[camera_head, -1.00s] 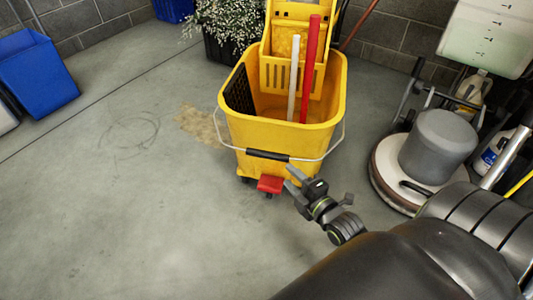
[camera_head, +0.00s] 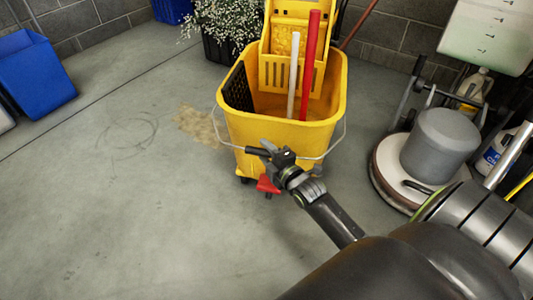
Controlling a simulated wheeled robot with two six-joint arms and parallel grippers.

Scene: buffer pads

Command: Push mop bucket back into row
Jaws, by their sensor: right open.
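The yellow mop bucket (camera_head: 240,125) stands on the concrete floor in the upper middle, with a yellow wringer (camera_head: 285,38) at its back. A white handle (camera_head: 293,78) and a red handle (camera_head: 309,70) rise out of it. A wire bail with a black grip (camera_head: 256,151) hangs across its front, and a red pedal (camera_head: 268,185) sits low at the front. My right gripper (camera_head: 270,148) is open at the bucket's front, overlapping the right end of the black grip; I cannot tell whether it touches. My left gripper is not in view.
A floor polisher (camera_head: 437,146) stands close on the right, with bottles (camera_head: 494,152) beyond it. A potted plant (camera_head: 228,22) is behind the bucket, near the block wall. A blue bin (camera_head: 36,73) is at the far left. The left floor is clear.

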